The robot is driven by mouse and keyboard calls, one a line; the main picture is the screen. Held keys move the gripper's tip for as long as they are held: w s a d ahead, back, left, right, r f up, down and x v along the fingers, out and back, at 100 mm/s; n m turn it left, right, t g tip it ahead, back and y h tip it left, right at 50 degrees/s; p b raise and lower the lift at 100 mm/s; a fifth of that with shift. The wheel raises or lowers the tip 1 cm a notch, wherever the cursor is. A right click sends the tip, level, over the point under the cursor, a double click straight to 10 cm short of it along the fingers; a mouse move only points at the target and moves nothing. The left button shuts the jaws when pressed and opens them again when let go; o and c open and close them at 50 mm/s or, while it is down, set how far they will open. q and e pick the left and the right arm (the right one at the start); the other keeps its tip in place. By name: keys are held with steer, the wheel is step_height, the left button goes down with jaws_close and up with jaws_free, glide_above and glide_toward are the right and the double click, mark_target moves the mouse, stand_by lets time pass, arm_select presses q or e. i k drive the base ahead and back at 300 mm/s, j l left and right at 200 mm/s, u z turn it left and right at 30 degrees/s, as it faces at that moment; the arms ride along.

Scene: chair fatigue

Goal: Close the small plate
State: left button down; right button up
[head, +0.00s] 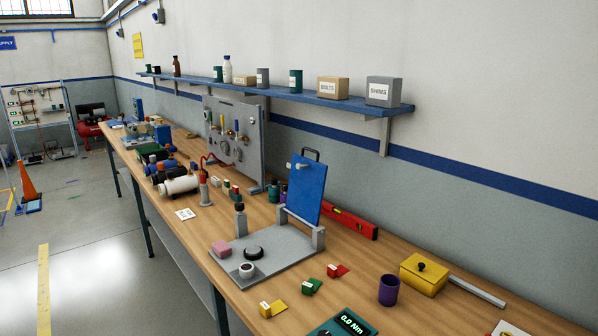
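A blue plate (307,189) stands nearly upright, tilted slightly back, between two grey posts at the back of a flat grey base (281,243) on the workbench. Neither of my grippers is in view.
A grey panel (235,140) stands further back. A blue shelf (330,101) runs above.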

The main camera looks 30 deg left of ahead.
mark_target(308, 177)
steer(key=j+z, duration=0.1)
steer(key=j, duration=0.4)
steer(key=k+j+z, duration=0.1)
steer(key=j, duration=0.45)
steer(key=k+j+z, duration=0.1)
steer(key=j, duration=0.4)
steer(key=k+j+z, duration=0.1)
steer(key=j, duration=0.4)
steer(key=k+j, duration=0.15)
steer(key=j, duration=0.35)
steer(key=k+j+z, duration=0.15)
steer(key=j, duration=0.35)
steer(key=k+j+z, duration=0.1)
steer(key=j, duration=0.4)
steer(key=k+j+z, duration=0.1)
steer(key=j, duration=0.35)
steer(key=k, duration=0.1)
